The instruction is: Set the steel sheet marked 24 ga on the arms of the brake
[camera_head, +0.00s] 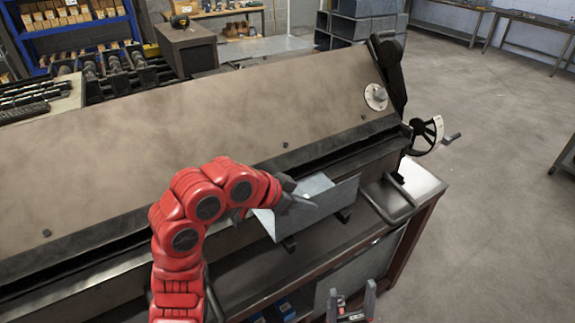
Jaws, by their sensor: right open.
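A small grey metal sheet piece with a bent face (335,203) is at the front of the brake (200,150), by two short dark arms (343,214) that stick out below it. I cannot read any gauge mark on it. My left gripper (298,197) is at this piece, with grey fingers over its left part; I cannot tell whether they grip it. My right gripper (351,308) is open at the bottom edge, in front of a flat grey panel (365,268) below the bench top. Whether it touches the panel is unclear.
The brake's long beam fills the left and middle, with a dark handwheel (428,134) at its right end. A dark bench top (335,236) lies under the piece. Open concrete floor (480,220) is to the right.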

